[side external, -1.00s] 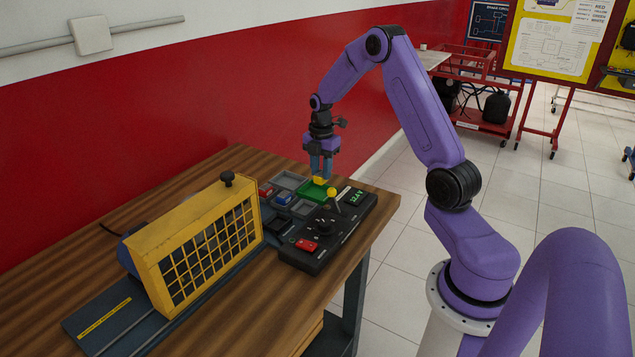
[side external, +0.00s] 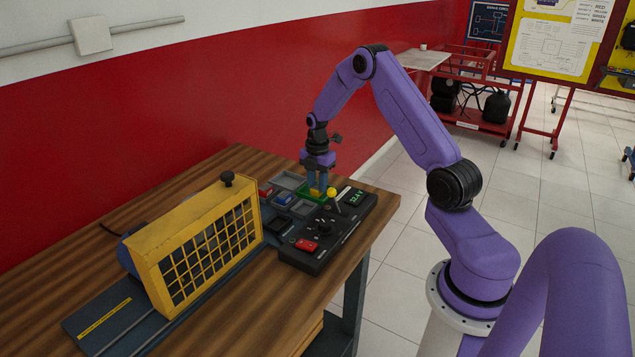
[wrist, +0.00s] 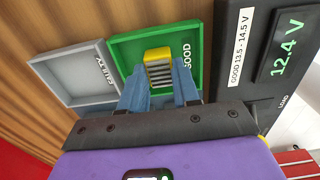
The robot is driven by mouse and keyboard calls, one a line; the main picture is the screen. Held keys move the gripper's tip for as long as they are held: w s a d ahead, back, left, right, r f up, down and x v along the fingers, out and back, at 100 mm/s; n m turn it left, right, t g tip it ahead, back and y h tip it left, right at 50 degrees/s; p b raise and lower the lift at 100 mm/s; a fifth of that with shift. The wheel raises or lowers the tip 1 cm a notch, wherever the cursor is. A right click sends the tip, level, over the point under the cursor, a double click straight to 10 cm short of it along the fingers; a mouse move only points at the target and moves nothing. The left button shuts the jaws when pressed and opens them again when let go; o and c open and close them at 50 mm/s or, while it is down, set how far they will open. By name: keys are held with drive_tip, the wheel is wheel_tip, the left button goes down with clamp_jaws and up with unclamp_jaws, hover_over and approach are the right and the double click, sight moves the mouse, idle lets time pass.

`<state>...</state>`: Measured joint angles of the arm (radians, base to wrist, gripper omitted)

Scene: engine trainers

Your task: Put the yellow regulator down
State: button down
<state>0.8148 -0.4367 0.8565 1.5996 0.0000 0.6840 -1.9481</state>
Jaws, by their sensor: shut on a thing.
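The yellow regulator (wrist: 158,56) is a small yellow block with a ribbed, metallic-looking face, between the fingertips of my gripper (wrist: 160,90). It sits within the outline of the green tray marked GOOD (wrist: 125,47); I cannot tell whether it touches the tray floor. In the side view my gripper (side external: 317,187) points straight down over the green tray (side external: 303,196), and its fingers largely hide the regulator. My gripper is shut on the regulator.
A grey tray (wrist: 70,65) lies beside the green one. The black tester (side external: 325,236) with a 12.4 V display (wrist: 289,42) and a yellow-knobbed lever (side external: 332,192) stands close by. Red (side external: 265,190) and blue (side external: 284,198) parts sit in nearby trays. A yellow caged guard (side external: 205,243) stands left.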

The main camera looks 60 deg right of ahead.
sight(318, 186)
drive_tip(key=c, duration=0.8)
unclamp_jaws()
wheel_tip(318, 186, up, 12)
drive_tip(key=s+a+r+m, duration=0.1)
drive_tip(key=s+a+r, duration=0.1)
drive_tip(key=a, duration=0.6)
drive_tip(key=s+a+r, duration=0.1)
drive_tip(key=a+r, duration=0.1)
drive_tip(key=a, duration=0.7)
drive_tip(key=s+a+r+m, duration=0.2)
drive_tip(key=s+a+m, duration=0.1)
drive_tip(key=s+a, duration=1.25)
drive_tip(key=shift+m, duration=0.7)
drive_tip(key=shift+s+d+f, duration=0.15)
drive_tip(key=shift+s+d, duration=0.1)
drive_tip(key=shift+s, duration=2.1)
drive_tip(key=shift+s+d+f, duration=0.2)
drive_tip(key=shift+s+d, duration=0.1)
drive_tip(key=shift+s, duration=2.1)
drive_tip(key=shift+s+d+f, duration=0.15)
drive_tip(key=shift+s+d, duration=0.1)
drive_tip(key=shift+s, duration=2.1)
